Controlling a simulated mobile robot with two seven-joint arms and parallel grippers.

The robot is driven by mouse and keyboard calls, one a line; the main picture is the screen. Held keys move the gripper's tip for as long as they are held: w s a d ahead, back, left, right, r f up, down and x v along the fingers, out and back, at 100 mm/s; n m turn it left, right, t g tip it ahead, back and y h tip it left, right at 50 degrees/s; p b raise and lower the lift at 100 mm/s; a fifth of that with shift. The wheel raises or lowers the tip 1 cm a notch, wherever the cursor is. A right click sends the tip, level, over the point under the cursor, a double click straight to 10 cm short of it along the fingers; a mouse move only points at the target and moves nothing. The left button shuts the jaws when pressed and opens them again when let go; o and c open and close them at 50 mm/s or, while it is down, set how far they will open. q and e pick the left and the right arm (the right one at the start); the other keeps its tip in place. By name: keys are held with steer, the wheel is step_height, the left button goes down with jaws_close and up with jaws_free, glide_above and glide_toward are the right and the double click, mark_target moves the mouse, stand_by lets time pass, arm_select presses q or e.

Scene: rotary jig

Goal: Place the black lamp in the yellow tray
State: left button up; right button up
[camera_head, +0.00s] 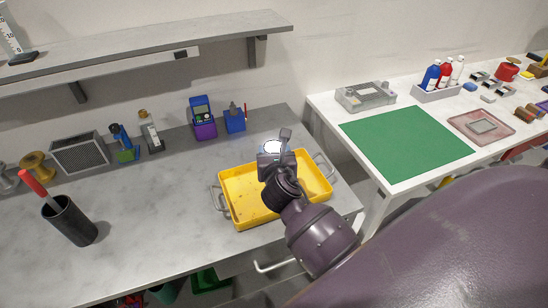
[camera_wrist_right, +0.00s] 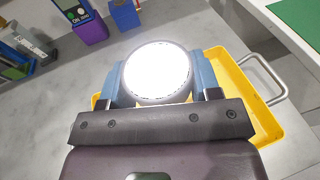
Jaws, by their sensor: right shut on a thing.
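The lamp (camera_wrist_right: 158,72) shows in the right wrist view as a glowing white disc with a dark grey rim, between the two blue fingers of my right gripper (camera_wrist_right: 160,82). The gripper is shut on it. In the head view, the lamp's bright face (camera_head: 272,147) shows just past my right gripper (camera_head: 277,152), over the far part of the yellow tray (camera_head: 238,190). The tray lies on the grey bench with a metal handle at each end; it also shows below the lamp in the wrist view (camera_wrist_right: 262,122). My wrist hides part of it. My left gripper is out of view.
A purple device (camera_head: 204,125) and a blue box (camera_head: 235,122) stand behind the tray. A black cup (camera_head: 70,222) with a red-handled tool is at left. A shelf (camera_head: 150,45) overhangs the back. A white table with a green mat (camera_head: 405,145) is at right.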

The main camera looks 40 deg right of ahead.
steer(key=shift+f, duration=0.8)
steer(key=o, duration=1.2)
